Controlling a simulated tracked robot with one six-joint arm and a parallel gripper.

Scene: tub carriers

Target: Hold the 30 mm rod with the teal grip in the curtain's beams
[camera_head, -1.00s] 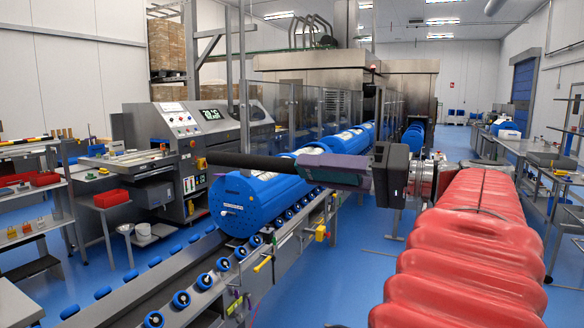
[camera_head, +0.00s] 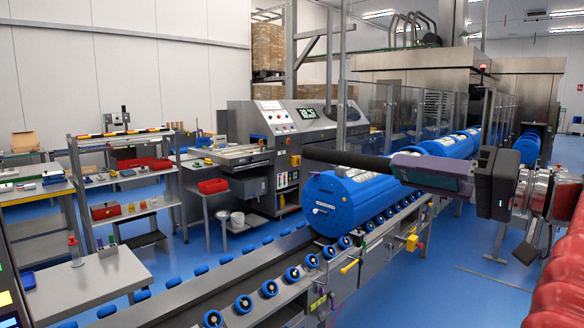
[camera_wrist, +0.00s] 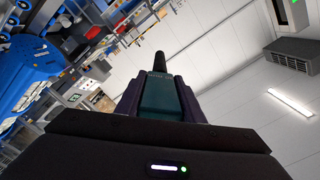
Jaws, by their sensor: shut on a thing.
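My gripper (camera_head: 430,172) has purple jaws and is shut on the rod's teal grip (camera_wrist: 160,97), which shows between the jaws in the wrist view. In the head view the black rod (camera_head: 335,158) points left from the jaws, almost level. It appears in front of the end of a blue tub carrier (camera_head: 330,212), but I cannot tell the gap in depth. In the wrist view the rod's dark end (camera_wrist: 159,63) stands out past the grip. I cannot make out the curtain's beams for sure in either view.
Blue carriers lie on a roller conveyor (camera_head: 250,290) running away to the right. A grey control machine (camera_head: 290,130) stands behind it, beside glass guards (camera_head: 400,110). Benches and a shelf rack (camera_head: 120,170) with red bins fill the left. Blue floor is open at the right.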

